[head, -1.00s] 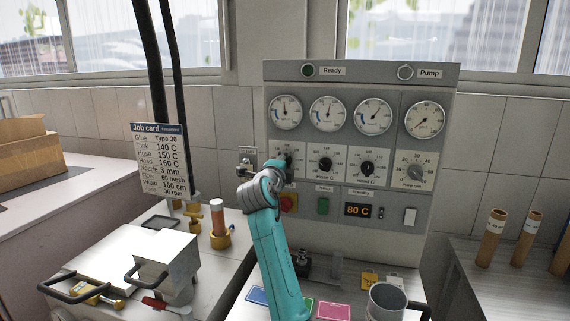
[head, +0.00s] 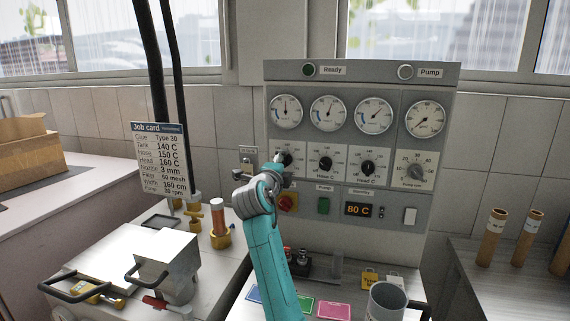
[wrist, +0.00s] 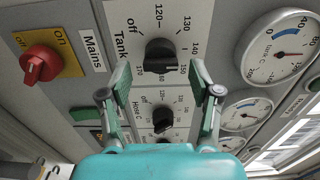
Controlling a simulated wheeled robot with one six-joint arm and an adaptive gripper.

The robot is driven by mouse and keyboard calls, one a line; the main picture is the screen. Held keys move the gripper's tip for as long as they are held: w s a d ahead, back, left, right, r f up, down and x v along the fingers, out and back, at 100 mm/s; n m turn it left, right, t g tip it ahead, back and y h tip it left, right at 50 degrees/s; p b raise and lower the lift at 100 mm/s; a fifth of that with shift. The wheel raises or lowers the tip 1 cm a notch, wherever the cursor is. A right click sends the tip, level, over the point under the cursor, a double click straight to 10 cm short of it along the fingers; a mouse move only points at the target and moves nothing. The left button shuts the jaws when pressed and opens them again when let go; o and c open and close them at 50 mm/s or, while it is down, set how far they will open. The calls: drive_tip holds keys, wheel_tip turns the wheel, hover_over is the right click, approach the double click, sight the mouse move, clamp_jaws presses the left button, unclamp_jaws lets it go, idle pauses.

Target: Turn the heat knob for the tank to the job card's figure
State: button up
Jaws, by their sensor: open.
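The job card (head: 158,160) at the left reads Tank 140 C. The black Tank heat knob (wrist: 160,56) sits on the grey panel in the wrist view, with a scale around it. Its pointer seems to lie on the right side of the scale, but I cannot read the exact figure. In the head view the Tank knob (head: 287,159) is partly hidden by my gripper (head: 277,164). In the wrist view my gripper (wrist: 160,82) is open and empty, its fingers on either side of the view of the knob, apparently short of it.
The Hose C knob (head: 326,164) and Head C knob (head: 367,168) sit to the right. The red Mains switch (wrist: 41,64) on its yellow plate is close to the Tank knob. Round gauges (head: 328,113) line the panel above. A grey mug (head: 385,302) stands on the bench.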

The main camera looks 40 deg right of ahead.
drive_tip(key=v, duration=0.9)
drive_tip(key=shift+s+a, duration=0.15)
